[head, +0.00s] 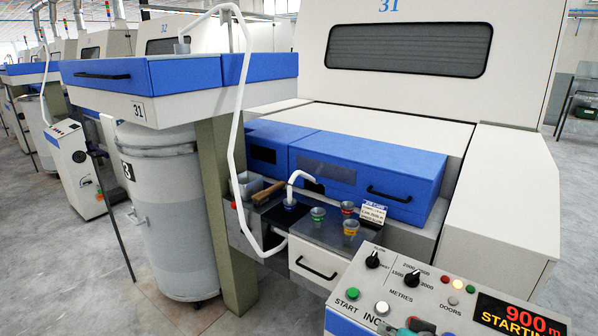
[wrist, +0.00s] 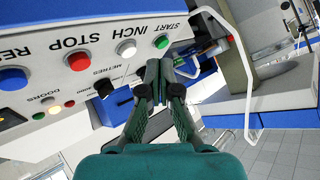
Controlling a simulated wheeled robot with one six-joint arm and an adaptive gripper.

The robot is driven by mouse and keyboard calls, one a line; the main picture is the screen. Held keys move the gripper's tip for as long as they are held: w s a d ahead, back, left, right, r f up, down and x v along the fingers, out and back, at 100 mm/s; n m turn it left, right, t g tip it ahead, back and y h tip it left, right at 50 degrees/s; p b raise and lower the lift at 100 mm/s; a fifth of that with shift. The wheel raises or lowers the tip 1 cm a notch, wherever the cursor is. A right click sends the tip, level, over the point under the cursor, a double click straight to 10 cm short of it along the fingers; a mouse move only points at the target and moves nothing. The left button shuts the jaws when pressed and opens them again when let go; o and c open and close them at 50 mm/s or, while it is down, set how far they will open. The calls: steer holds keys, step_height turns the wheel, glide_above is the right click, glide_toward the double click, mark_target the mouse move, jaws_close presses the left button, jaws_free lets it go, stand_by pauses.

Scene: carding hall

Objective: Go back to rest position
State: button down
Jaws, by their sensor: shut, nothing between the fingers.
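My gripper (wrist: 157,85) is green and shows in the middle of the wrist view. Its fingers are together with nothing between them. It is in front of the control panel, which appears upside down there; I cannot tell the gap. In the head view only a small teal bit that looks like my gripper shows at the bottom edge, over the lower part of the control panel (head: 340,305). The panel has a green START button (head: 352,293), a white INCH button (head: 382,308) and a red STOP button (wrist: 79,61).
Card machine 31 (head: 400,20) stands behind the panel, with a blue box (head: 370,165) on its front. Small coloured cups (head: 350,228) stand on a dark shelf. A bent white tube (head: 240,100) runs down beside a large grey can (head: 170,220). The floor (head: 60,270) at left is open.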

steer(key=s+f+t+h, duration=0.2)
steer(key=s+f+h, duration=0.1)
steer(key=s+f, duration=1.3)
steer(key=s+r+n+t, duration=0.1)
steer(key=s+r, duration=0.3)
steer(key=s, duration=0.8)
steer(key=s+r+n+t, duration=0.1)
steer(key=s+r, duration=0.2)
steer(key=s, duration=1)
steer(key=shift+s+r+t, duration=0.3)
steer(key=shift+r, duration=0.05)
